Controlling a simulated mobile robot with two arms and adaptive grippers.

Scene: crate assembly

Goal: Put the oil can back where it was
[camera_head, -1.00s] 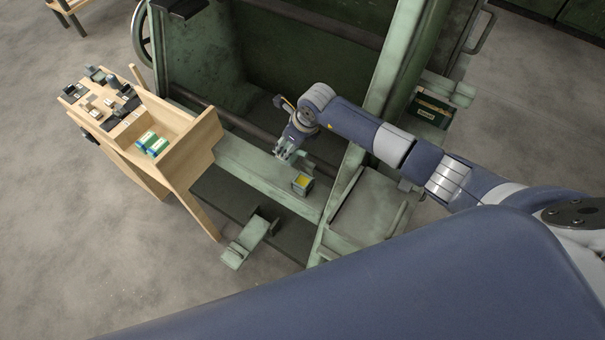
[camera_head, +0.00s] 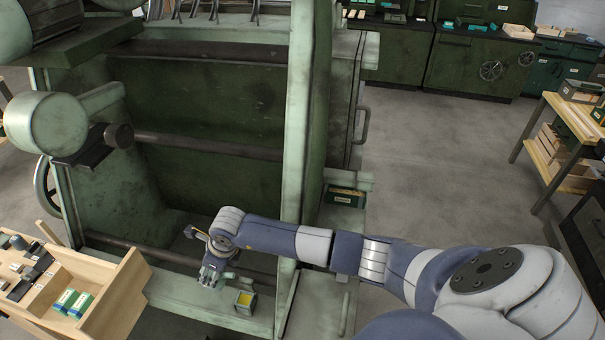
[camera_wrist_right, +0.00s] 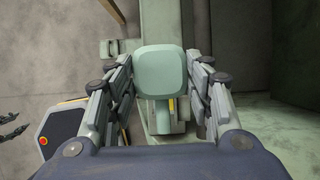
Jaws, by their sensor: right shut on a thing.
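My right gripper (camera_head: 211,273) is low over the pale green ledge (camera_head: 180,300) of the big machine. Its fingers are shut on a pale green, rounded thing, which I take to be the oil can (camera_wrist_right: 160,70). In the right wrist view, the can's rounded face fills the space between the two fingers and hides what is behind it. In the head view the can is small and mostly covered by the gripper. I cannot tell whether it touches the ledge. My left gripper is not in view.
A small green open box with yellow inside (camera_head: 245,301) stands on the ledge just right of the gripper. A wooden tray (camera_head: 125,300) with green-and-white boxes (camera_head: 73,303) is at the left. A machine post (camera_head: 297,150) rises behind my right arm.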

